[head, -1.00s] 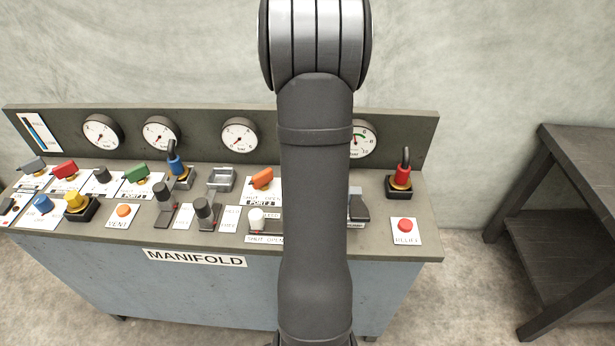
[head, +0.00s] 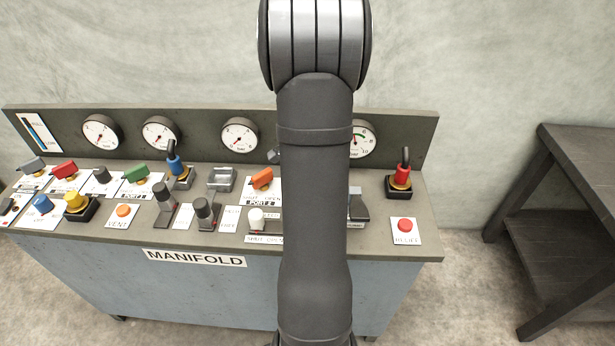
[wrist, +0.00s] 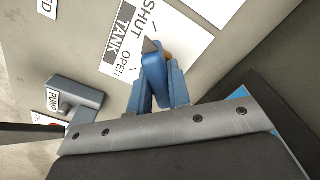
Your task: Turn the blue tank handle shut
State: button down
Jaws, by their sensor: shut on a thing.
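In the wrist view the blue tank handle (wrist: 155,74) stands on the white plate (wrist: 178,45) marked SHUT, TANK and OPEN. My gripper (wrist: 158,86) has blue fingers, one on each side of the handle, and is shut on it. The handle's narrow end lies near the lettering; its exact setting between SHUT and OPEN I cannot tell. The lower part of the handle is partly hidden by the fingers. In the head view my arm hides both the gripper and the tank handle.
Close by in the wrist view is a grey block by a PUMP label (wrist: 53,99). In the head view, the orange handle (head: 262,178) and white knob (head: 257,219) are left of my arm. The red lever (head: 401,174) and red RELIEF button (head: 405,225) are to its right.

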dwell(0.4)
jog(key=c, duration=1.3)
grip_release()
jog(key=shift+c, duration=0.2)
notch_tip(320, 180, up, 18)
jog(key=shift+f, duration=0.25)
jog(key=shift+f, duration=0.15)
notch_tip(320, 180, down, 17)
jog(key=shift+f, duration=0.1)
